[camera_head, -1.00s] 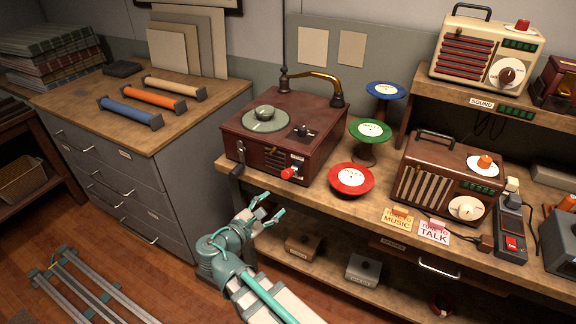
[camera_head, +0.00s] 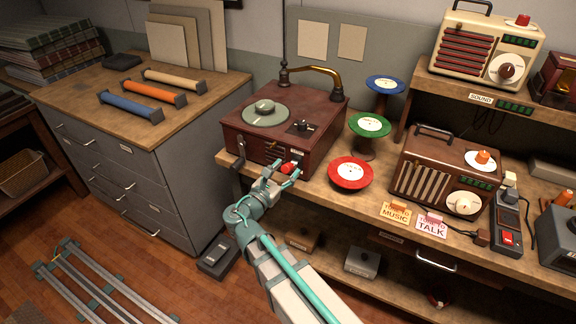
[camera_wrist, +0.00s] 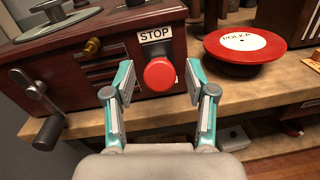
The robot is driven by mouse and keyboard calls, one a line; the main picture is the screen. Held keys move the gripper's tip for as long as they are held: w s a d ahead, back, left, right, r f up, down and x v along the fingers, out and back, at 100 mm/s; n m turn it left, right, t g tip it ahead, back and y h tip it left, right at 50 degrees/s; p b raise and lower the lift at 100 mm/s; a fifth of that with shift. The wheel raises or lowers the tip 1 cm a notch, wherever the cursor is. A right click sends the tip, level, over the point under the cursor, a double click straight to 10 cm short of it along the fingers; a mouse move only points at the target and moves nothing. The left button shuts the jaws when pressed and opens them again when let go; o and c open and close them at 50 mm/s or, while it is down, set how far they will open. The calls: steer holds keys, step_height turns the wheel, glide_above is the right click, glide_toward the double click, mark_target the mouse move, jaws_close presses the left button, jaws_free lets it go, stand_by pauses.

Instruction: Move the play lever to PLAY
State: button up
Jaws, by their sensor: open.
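The dark red wooden record player (camera_head: 245,141) stands at the left end of the bench. Its red lever knob (camera_head: 289,168) is low on the front face, and a white STOP label (camera_wrist: 155,34) shows just above the knob in the wrist view. My gripper (camera_head: 283,175) is open in front of the knob. In the wrist view the red knob (camera_wrist: 159,74) appears between the two open fingers, with a visible gap on each side. The knob hides the lever's shaft, and no PLAY label is readable.
A dark crank handle (camera_wrist: 49,131) juts out left of my gripper, and a small brass knob (camera_wrist: 92,46) is on the player's front. A red record on a stand (camera_head: 350,174) is close on the right. The bench edge (camera_wrist: 85,124) runs below the fingers.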

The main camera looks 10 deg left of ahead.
steer(key=shift+x, duration=0.9)
jaws_close()
